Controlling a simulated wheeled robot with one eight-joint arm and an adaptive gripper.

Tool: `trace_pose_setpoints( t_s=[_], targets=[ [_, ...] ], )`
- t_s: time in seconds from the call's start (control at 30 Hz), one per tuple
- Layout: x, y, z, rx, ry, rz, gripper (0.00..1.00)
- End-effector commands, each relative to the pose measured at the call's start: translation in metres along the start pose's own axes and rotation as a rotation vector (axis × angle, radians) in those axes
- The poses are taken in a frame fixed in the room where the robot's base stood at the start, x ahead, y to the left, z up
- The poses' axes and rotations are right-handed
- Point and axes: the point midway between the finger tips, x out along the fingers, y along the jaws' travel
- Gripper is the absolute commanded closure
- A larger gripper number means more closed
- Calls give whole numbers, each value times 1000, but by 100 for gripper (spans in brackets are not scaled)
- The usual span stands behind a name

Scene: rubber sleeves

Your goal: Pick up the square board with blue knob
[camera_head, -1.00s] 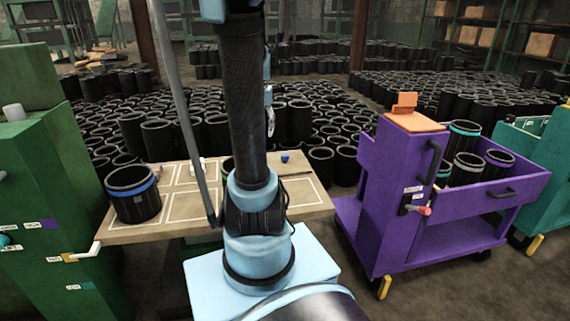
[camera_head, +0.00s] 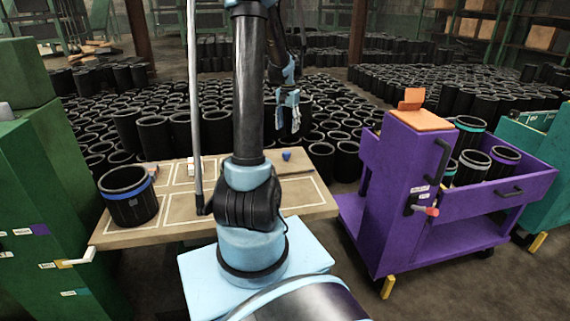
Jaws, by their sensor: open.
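A small blue knob (camera_head: 286,155) stands on the far right part of the wooden table (camera_head: 115,235). The board under it is hard to tell from the similarly coloured tabletop. My gripper (camera_head: 288,128) hangs fingers down behind and right of my arm column. In the picture it is just above the blue knob and apart from it. Its fingers look spread and empty, though they are small against the dark sleeves behind.
A black sleeve with a blue band (camera_head: 129,195) stands at the table's left. A small white item (camera_head: 194,167) is near the back. A green cabinet (camera_head: 50,150) flanks the left, a purple cart (camera_head: 395,190) the right. Many black sleeves fill the floor behind.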

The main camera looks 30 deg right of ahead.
Motion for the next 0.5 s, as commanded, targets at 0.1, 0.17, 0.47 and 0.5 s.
trace_pose_setpoints(
  t_s=[0.1, 0.17, 0.47, 0.5],
  targets=[
    [21, 1, -1, 2, 0, 0, 47],
    [31, 1, -1, 2, 0, 0, 47],
    [77, 1, -1, 2, 0, 0, 47],
    [81, 1, -1, 2, 0, 0, 47]
  ],
)
